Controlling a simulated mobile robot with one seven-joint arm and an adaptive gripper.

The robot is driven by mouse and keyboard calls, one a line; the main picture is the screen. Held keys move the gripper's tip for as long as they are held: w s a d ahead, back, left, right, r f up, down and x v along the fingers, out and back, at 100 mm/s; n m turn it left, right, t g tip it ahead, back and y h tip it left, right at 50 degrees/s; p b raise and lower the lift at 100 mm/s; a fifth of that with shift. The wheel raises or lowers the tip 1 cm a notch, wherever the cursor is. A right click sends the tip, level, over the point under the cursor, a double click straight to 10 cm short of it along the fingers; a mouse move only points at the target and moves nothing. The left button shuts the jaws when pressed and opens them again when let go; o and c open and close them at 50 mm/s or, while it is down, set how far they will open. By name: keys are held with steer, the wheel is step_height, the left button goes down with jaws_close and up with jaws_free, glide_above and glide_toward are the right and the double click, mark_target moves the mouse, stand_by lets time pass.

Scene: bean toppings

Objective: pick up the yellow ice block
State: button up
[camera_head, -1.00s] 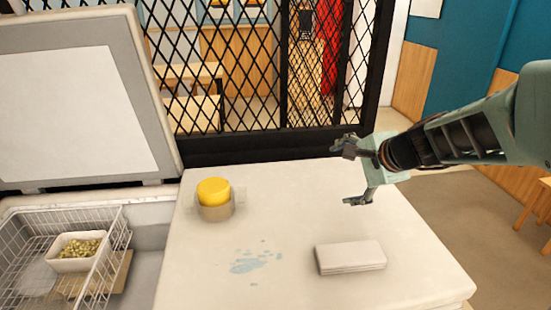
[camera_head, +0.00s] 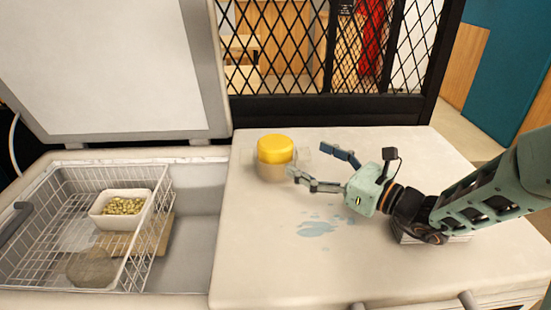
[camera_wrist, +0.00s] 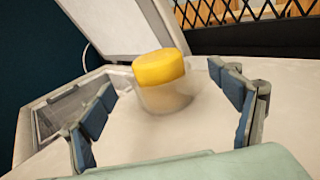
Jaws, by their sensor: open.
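The yellow ice block (camera_head: 275,148) is a short round cylinder. It sits on top of a pale, see-through round container (camera_head: 276,172) at the back left of the white counter top (camera_head: 250,240). My gripper (camera_head: 318,164) is open and empty, low over the counter, just right of the block, with its fingers pointing left towards it. In the wrist view the yellow block (camera_wrist: 158,67) shows ahead, between the two spread blue-padded fingers and beyond their tips. Neither finger touches it.
An open chest freezer stands at the left, with a wire basket (camera_head: 62,187) holding a white tub of green beans (camera_head: 122,208). Its raised lid (camera_head: 110,65) is behind. A water puddle (camera_head: 316,228) lies on the counter.

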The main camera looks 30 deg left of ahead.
mark_target(275, 141)
steer(key=x, duration=0.5)
steer(key=shift+s, duration=0.1)
steer(key=x, duration=0.2)
steer(key=b+x, duration=0.1)
steer(key=x, duration=0.2)
steer(key=shift+s+a+f+b, duration=0.2)
steer(key=shift+a+f+b, duration=0.05)
steer(key=shift+b, duration=0.05)
steer(key=shift+r, duration=0.1)
steer(key=c, duration=1.7)
